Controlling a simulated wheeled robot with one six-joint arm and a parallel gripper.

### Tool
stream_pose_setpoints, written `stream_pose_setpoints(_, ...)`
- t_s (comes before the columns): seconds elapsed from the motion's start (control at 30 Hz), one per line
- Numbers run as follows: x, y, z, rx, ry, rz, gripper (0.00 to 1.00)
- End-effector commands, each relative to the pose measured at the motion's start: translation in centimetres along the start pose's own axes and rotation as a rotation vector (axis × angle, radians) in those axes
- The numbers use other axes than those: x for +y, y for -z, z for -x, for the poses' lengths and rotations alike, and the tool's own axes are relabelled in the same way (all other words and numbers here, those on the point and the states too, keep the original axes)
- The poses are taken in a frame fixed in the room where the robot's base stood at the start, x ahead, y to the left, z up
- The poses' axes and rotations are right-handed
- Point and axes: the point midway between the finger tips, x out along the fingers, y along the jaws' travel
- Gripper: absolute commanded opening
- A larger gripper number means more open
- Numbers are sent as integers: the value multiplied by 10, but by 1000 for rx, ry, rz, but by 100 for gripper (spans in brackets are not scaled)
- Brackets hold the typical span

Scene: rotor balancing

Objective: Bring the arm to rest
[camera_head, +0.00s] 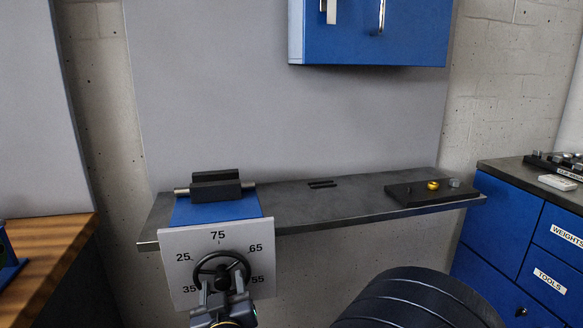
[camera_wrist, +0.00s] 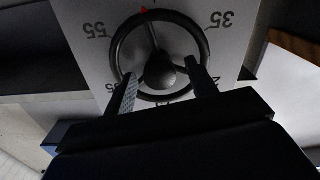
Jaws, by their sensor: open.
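My gripper (camera_head: 222,296) is open in front of the lower part of a black handwheel (camera_head: 222,255) on a white dial plate (camera_head: 180,272). The plate carries numbers around the wheel, with 75 at the top in the head view. In the wrist view, my gripper (camera_wrist: 161,72) has one finger on each side of the wheel's hub (camera_wrist: 160,70), overlapping the near rim. I cannot tell whether the fingers touch the wheel. Nothing is held between the fingers.
Above the dial, a blue stand (camera_head: 216,208) bears a dark block with a metal rod, at a grey shelf (camera_head: 350,206). The shelf holds two dark strips (camera_head: 321,184) and a black tray (camera_head: 412,195). A blue cabinet (camera_head: 370,35) hangs above; blue drawers (camera_head: 540,240) stand right.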

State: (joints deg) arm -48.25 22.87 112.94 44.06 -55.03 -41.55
Motion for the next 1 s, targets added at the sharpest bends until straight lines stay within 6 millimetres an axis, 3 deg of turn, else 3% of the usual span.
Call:
stream_pose_setpoints(0.5,-1,2,0,-1,2,479,54)
stream_pose_setpoints(1.0,-1,0,0,0,0,564,54)
